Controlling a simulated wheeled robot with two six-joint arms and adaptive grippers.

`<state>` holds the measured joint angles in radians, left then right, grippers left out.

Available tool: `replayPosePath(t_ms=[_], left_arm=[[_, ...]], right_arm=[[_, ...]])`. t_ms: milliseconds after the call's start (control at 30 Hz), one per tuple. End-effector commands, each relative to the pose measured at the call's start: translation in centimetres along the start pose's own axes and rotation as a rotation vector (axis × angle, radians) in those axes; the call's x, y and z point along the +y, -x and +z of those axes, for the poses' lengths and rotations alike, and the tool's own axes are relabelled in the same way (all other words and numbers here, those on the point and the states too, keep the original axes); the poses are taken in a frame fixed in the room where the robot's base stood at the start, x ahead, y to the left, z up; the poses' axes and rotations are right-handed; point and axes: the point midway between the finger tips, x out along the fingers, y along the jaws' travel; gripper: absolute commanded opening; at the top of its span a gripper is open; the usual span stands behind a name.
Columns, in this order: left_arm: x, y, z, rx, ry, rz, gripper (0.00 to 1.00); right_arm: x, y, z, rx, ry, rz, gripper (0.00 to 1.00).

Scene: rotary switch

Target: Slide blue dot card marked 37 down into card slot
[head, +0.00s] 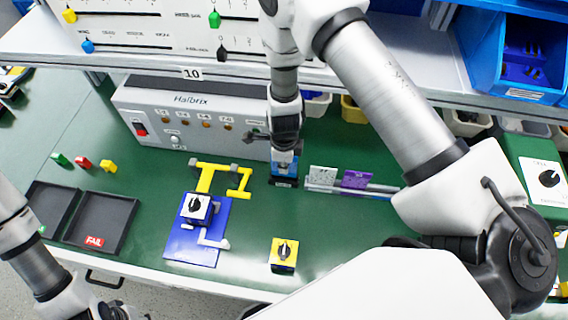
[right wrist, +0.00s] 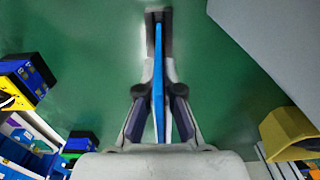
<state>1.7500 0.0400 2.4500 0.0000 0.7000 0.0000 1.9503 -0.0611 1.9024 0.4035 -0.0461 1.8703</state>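My right gripper (head: 285,150) reaches down at the middle of the bench, in front of the grey box. It is shut on a blue card, seen edge-on between the fingers in the right wrist view (right wrist: 158,100). In the head view a blue and white face (head: 284,163) shows below the fingers, with a dark blue piece under it; whether they touch, I cannot tell. No number 37 is readable. My left gripper (head: 112,312) is at the bottom left, mostly cut off.
A grey Halbrix box (head: 190,112) stands behind. A yellow fixture (head: 205,180) and a switch on a blue plate (head: 184,245) are to the left, a yellow switch (head: 284,256) in front. Black trays (head: 105,215) lie far left. A shelf overhangs the back. Green bench between is clear.

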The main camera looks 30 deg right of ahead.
Motion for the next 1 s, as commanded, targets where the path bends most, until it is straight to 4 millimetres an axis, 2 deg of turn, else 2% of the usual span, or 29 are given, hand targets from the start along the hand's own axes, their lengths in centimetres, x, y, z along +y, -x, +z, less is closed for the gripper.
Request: replayPosePath(t_ms=[367,1000], left_arm=[[0.0,0.3,0.0,0.000,0.000,0.000,0.35],[0.0,-0.8,0.0,0.000,0.000,0.000,0.35]], right_arm=[[0.0,0.0,0.0,0.000,-0.001,0.000,0.00],[0.0,-1.5,0.0,0.000,0.000,0.000,0.00]])
